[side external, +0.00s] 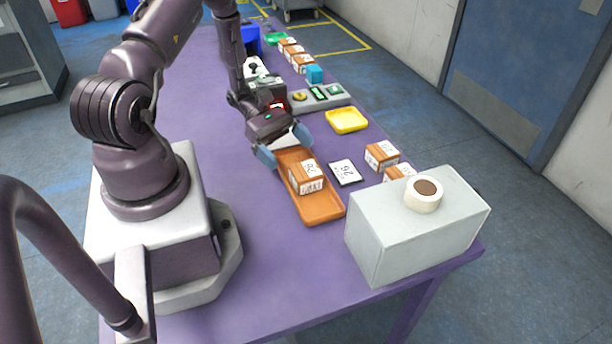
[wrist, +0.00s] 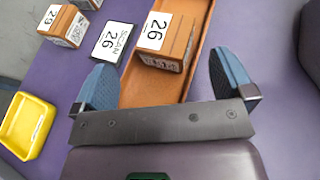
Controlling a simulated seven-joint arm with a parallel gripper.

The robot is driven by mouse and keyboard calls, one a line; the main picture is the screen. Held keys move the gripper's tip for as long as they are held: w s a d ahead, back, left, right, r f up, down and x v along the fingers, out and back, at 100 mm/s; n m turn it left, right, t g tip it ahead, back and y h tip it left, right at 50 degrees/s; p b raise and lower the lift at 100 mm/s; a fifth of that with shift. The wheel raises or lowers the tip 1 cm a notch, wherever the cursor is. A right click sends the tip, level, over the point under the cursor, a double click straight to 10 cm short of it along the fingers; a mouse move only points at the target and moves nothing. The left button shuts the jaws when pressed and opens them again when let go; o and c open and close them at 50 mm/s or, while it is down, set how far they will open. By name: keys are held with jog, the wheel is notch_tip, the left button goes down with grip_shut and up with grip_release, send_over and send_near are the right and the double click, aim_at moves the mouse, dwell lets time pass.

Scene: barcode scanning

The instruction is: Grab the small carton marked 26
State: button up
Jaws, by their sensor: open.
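The small carton marked 26 (side external: 306,177) is a brown box with white labels. It sits on the orange-brown tray (side external: 322,208). In the wrist view the carton (wrist: 168,40) lies ahead of my gripper, with its 26 label facing the camera. My gripper (side external: 282,148) is over the far end of the tray, apart from the carton. In the wrist view the blue fingers of my gripper (wrist: 165,82) are spread wide with nothing between the tips. A flat card reading SCAN 26 (side external: 345,172) lies beside the tray, and it also shows in the wrist view (wrist: 112,43).
More cartons (side external: 381,156) stand right of the card; one in the wrist view reads 29 (wrist: 65,25). A grey box (side external: 400,235) with a tape roll (side external: 424,195) stands at the near right. A yellow tray (side external: 346,121) lies behind.

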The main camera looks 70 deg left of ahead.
aim_at(305, 168)
jog(key=d, duration=0.2)
jog(key=w+d, duration=0.1)
jog(key=shift+d+f, duration=0.35)
jog(key=shift+f, duration=0.05)
jog(key=shift+w+d+f, duration=0.25)
jog(key=shift+d, duration=0.2)
jog(key=c, duration=1.2)
